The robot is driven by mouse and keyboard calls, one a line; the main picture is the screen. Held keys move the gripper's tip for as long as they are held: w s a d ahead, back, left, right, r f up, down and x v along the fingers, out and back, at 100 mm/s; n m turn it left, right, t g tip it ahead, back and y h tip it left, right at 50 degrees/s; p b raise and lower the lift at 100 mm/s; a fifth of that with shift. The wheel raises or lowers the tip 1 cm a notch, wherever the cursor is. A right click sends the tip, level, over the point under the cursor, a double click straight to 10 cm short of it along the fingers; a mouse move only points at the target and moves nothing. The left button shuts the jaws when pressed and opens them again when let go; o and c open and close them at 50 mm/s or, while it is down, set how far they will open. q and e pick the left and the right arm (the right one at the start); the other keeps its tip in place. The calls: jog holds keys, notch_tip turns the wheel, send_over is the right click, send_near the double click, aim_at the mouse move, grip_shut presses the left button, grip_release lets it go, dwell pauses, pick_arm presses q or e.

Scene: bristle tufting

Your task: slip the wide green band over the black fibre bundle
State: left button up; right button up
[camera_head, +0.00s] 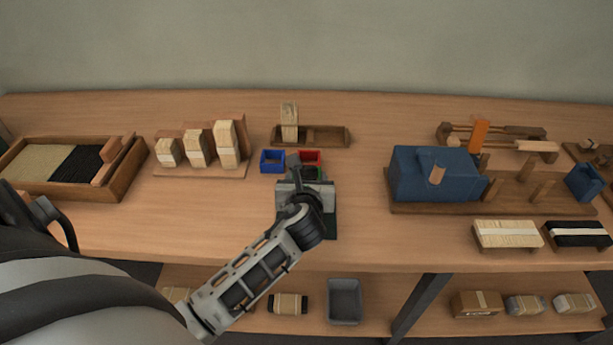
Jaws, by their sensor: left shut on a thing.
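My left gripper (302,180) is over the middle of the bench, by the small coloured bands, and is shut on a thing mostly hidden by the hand. A sliver of green, apparently the wide green band (322,173), shows at its fingertips. A blue band (272,161) stands just left of the fingers and a red band (311,157) just behind them. Black fibre (84,165) lies beside pale fibre in the wooden tray at the left. I cannot make out a separate upright black bundle; the hand may hide it. My right gripper is out of view.
Pale tufts stand on a stepped wooden rack (200,174). A pale block stands in a wooden holder (325,135) behind the bands. A blue machine (422,174) and pegs fill the right. Pale (507,240) and black (577,241) brushes lie at the front right.

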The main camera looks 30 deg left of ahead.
pick_arm(q)
jog(key=shift+f, duration=0.25)
jog(key=o, duration=1.4)
jog(key=shift+o, duration=0.2)
jog(key=shift+s+d+p, duration=0.3)
jog(key=shift+s+d, duration=0.1)
jog(key=shift+s, duration=0.2)
jog(key=shift+s+d+p, duration=0.3)
jog(key=shift+s+d, duration=0.05)
jog(key=shift+s, duration=0.25)
jog(key=shift+s+d, duration=0.5)
jog(key=shift+s, duration=0.3)
jog(key=shift+s+d, duration=0.45)
jog(key=shift+s, duration=0.3)
jog(key=shift+s+d, duration=0.5)
jog(key=shift+s, duration=0.3)
